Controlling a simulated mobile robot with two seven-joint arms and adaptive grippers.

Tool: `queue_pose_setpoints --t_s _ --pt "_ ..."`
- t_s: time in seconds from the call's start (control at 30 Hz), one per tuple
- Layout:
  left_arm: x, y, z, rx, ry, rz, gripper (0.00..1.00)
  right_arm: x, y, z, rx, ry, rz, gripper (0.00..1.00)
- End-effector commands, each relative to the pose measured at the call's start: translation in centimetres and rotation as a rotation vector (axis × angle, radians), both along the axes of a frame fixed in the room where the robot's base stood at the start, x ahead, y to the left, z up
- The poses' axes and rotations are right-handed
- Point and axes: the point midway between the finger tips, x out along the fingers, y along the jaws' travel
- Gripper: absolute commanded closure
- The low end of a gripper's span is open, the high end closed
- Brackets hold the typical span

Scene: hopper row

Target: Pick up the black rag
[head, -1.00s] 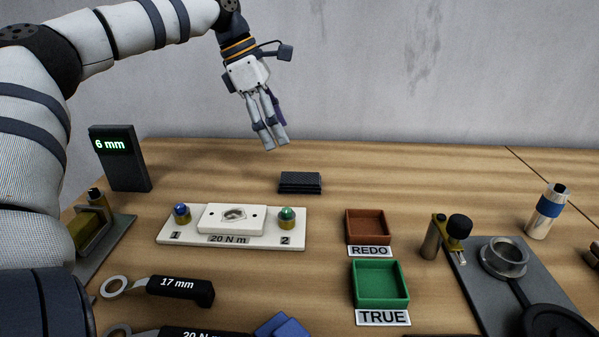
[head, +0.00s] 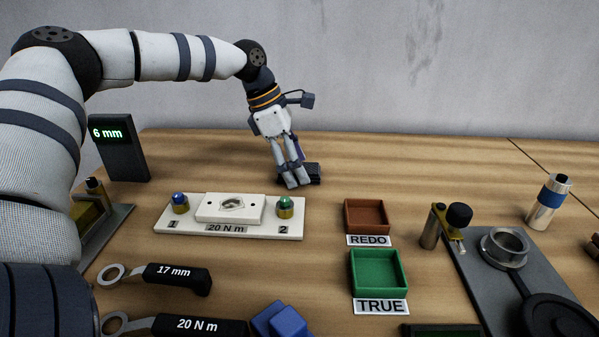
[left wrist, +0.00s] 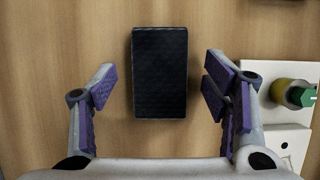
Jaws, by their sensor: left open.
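The black rag (left wrist: 160,72) is a dark, folded rectangular stack lying flat on the wooden table. In the left wrist view it sits between and slightly ahead of the open fingers, with bare wood on both sides of it. In the head view the black rag (head: 314,172) is partly hidden behind the fingers. My left gripper (head: 298,184) points down at it from above. In the left wrist view the purple-padded fingers of my left gripper (left wrist: 160,92) are wide apart, with nothing held. My right gripper is in neither view.
A brown REDO tray (head: 367,230) and green TRUE tray (head: 378,288) stand to the right. The table behind and right of the rag is clear.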

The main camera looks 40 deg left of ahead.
Motion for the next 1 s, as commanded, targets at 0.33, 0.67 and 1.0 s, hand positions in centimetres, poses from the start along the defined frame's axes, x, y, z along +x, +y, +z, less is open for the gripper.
queue_pose_setpoints --t_s 0.33,0.67,1.0 --pt "0.00 0.02 -0.46 0.000 0.000 0.000 0.31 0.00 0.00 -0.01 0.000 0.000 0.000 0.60" --pt "-0.01 0.02 -0.46 0.000 0.000 0.000 0.58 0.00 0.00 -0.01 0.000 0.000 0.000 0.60" --pt "-0.04 0.07 -0.66 0.001 0.003 0.001 0.82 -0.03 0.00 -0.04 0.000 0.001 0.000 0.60"
